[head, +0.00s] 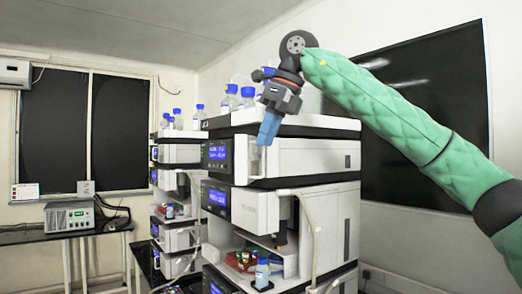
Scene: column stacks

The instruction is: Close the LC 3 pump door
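The nearest instrument stack (330,165) stands in the middle, with white modules and dark grey fronts with blue displays. I cannot read which stack or module is LC 3. On the upper module, a pale panel (257,160) shows at the right of the front, just below my gripper; I cannot tell how far it stands open. My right gripper (268,128) points down in front of the stack's upper part, its blue fingers close together. I cannot tell whether it touches the panel, and nothing shows between the fingers. My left gripper is out of view.
Blue-capped bottles (247,97) stand on top of the stack. A lower open bay holds small vials (262,272), and a pale tube (315,235) hangs along the right side. A second stack (178,205) stands behind left. A side table (65,236) carries a grey box.

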